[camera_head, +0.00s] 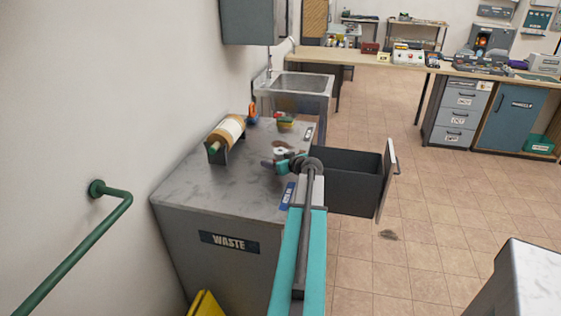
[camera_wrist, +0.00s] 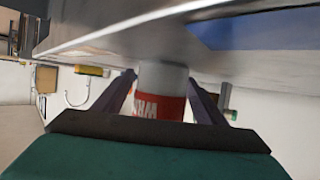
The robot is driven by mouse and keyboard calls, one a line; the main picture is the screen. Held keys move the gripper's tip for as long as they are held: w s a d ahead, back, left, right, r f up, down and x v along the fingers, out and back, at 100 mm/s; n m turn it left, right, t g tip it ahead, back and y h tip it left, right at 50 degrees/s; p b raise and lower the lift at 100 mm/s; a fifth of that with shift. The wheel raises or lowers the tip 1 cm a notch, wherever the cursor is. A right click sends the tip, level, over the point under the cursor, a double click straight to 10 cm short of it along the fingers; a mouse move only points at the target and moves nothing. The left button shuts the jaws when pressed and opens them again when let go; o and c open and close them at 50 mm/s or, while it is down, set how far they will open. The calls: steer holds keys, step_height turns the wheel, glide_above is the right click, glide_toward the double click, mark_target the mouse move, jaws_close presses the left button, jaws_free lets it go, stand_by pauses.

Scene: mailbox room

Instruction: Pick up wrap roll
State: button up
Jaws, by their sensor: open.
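The wrap roll (camera_wrist: 162,95) is a short white cylinder with a red label; the letters "WR" show on it in the wrist view. It is between the two dark fingers of my gripper (camera_wrist: 161,80), which is open, with a finger on each side. I cannot tell whether either finger touches it. In the head view my gripper (camera_head: 281,163) is low over the grey counter, beside a small white-topped item (camera_head: 280,150) that looks like the same roll. My arm hides part of the counter there.
The grey counter (camera_head: 185,188) is marked WASTE. A large tan roll on a black holder (camera_head: 227,131), an orange item (camera_head: 252,113) and a small bin (camera_head: 285,125) stand toward its back. An open drawer (camera_head: 348,188) juts out right. A sink (camera_head: 300,84) is behind.

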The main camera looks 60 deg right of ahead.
steer(key=c, duration=1.1)
steer(key=shift+r, duration=0.1)
steer(key=shift+r+b, duration=0.4)
steer(key=shift+r, duration=0.65)
steer(key=s+r+b, duration=0.1)
steer(key=s, duration=0.4)
steer(key=s+a+b, duration=0.1)
steer(key=s, duration=0.4)
steer(key=s+r+b, duration=0.1)
steer(key=s+b, duration=0.1)
steer(key=s, duration=0.4)
steer(key=shift+a+r, duration=0.35)
steer(key=shift+w, duration=0.15)
